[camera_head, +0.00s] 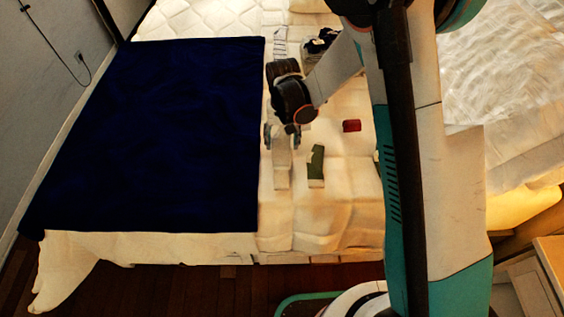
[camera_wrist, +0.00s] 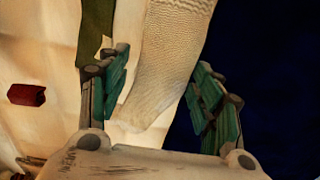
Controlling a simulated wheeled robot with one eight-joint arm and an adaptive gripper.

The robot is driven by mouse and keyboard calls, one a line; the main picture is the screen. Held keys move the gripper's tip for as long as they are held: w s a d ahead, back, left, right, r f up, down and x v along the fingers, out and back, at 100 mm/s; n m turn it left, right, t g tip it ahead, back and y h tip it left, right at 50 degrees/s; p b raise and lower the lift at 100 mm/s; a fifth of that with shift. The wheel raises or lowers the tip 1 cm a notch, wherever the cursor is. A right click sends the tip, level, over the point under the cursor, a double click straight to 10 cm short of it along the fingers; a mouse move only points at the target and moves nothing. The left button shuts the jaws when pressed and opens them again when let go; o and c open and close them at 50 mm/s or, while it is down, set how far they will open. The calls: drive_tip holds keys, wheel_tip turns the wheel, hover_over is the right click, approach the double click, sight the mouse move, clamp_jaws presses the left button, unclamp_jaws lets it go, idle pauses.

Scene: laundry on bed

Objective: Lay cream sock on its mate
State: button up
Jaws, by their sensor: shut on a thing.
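My gripper (camera_head: 281,134) is over the pale bed cover, close to the right edge of the navy blanket. It is shut on a cream sock (camera_head: 282,172), which extends toward the front of the bed. In the wrist view the knitted cream sock (camera_wrist: 165,75) lies between the two teal fingers of my gripper (camera_wrist: 158,62). A second cream sock cannot be told apart from the held one or the pale cover in either view.
A dark green sock (camera_head: 316,166) lies just right of the cream sock. A red folded item (camera_head: 351,126) is farther right. The navy blanket (camera_head: 150,140) covers the left. A striped item (camera_head: 280,41) and dark items (camera_head: 318,43) lie toward the back.

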wheel_tip(320, 180, down, 11)
drive_tip(key=b, duration=0.3)
drive_tip(key=shift+r, duration=0.2)
drive_tip(key=shift+f, duration=0.2)
drive_tip(key=o, duration=0.9)
drive_tip(key=shift+c, duration=0.2)
drive_tip(key=shift+r, duration=0.1)
